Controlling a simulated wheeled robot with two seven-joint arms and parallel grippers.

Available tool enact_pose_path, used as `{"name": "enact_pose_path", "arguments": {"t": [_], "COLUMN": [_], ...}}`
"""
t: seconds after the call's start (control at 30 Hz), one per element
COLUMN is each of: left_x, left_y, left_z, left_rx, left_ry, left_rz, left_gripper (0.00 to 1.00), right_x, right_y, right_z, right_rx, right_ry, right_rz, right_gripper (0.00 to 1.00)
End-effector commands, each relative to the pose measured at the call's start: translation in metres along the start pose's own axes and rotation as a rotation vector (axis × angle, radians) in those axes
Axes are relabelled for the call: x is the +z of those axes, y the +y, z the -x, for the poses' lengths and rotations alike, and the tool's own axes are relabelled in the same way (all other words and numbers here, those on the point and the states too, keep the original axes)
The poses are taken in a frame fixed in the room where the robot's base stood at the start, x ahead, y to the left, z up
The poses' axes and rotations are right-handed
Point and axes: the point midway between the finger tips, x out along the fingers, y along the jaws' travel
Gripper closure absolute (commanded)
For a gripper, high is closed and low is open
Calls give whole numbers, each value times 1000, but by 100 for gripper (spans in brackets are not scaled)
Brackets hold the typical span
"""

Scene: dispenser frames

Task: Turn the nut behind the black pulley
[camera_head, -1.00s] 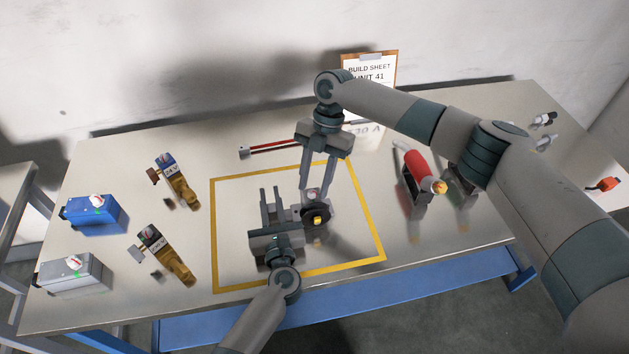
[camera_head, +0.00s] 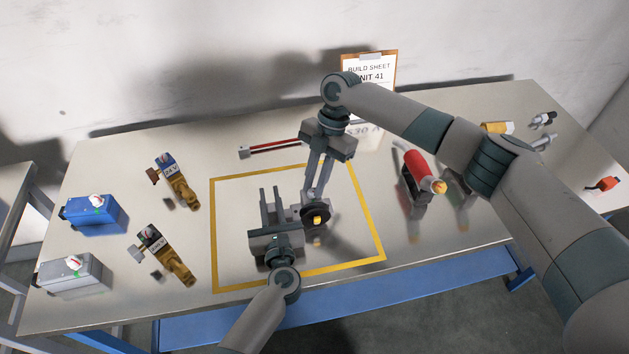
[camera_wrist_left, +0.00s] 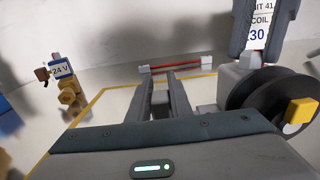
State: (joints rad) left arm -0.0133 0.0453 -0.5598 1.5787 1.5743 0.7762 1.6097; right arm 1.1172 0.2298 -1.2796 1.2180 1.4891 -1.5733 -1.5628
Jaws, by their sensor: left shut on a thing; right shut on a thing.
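The black pulley (camera_head: 316,215) with a yellow hub stands upright on a grey unit inside the yellow outline; it also shows at the right of the left wrist view (camera_wrist_left: 272,98). My right gripper (camera_head: 315,196) reaches down from above, its fingers close together on the small grey nut (camera_wrist_left: 250,60) just behind the pulley. The nut is mostly hidden in the head view. My left gripper (camera_head: 271,200) is left of the pulley, shut on the grey unit body (camera_wrist_left: 160,98), which shows between its fingers in the left wrist view.
A red-striped bar (camera_head: 272,148) lies behind the outline. Brass valves (camera_head: 180,188) and boxes (camera_head: 95,212) stand at left. A red cylinder on a dark stand (camera_head: 417,170) is at right. The build sheet (camera_head: 370,75) stands at the back.

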Motion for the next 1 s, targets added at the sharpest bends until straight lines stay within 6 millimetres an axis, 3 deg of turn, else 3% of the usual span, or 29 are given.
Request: {"name": "enact_pose_path", "arguments": {"t": [1.0], "left_x": [0], "left_y": [0], "left_z": [0], "left_rx": [-1], "left_ry": [0], "left_rz": [0], "left_gripper": [100], "right_x": [-5], "right_y": [-10], "right_z": [-2], "right_rx": [331], "right_ry": [0], "right_rz": [-795], "right_gripper": [100]}}
